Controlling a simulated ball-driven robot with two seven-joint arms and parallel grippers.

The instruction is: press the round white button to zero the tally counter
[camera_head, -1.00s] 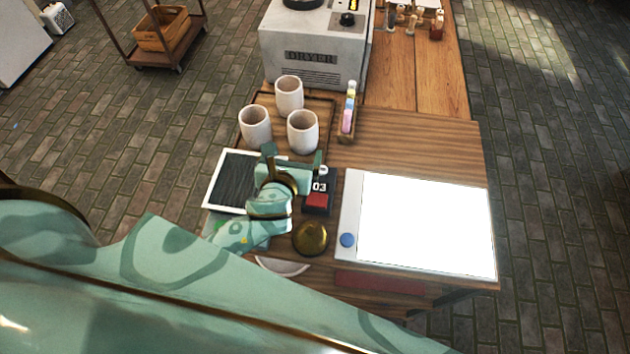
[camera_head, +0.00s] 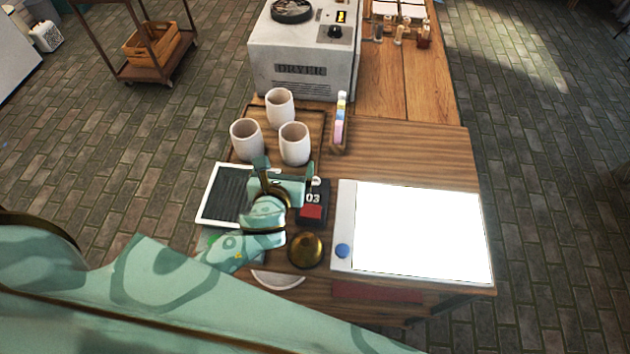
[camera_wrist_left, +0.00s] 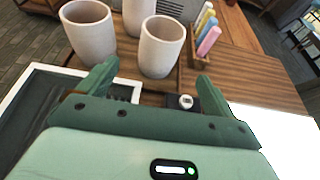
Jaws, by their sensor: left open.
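The tally counter (camera_head: 312,212) is a small dark box on the wooden table, with a red front part and a display reading 03. The button also shows in the left wrist view (camera_wrist_left: 186,101), between the two fingers and nearer the right one. My left gripper (camera_wrist_left: 155,80) is open and empty, just above and to the left of the counter in the head view. I cannot tell the exact gap to the button. My right gripper is out of view.
A framed dark panel (camera_head: 222,195) lies left, a brass dome (camera_head: 305,250) in front, a bright white panel (camera_head: 420,232) right. The dryer (camera_head: 300,60) stands behind.

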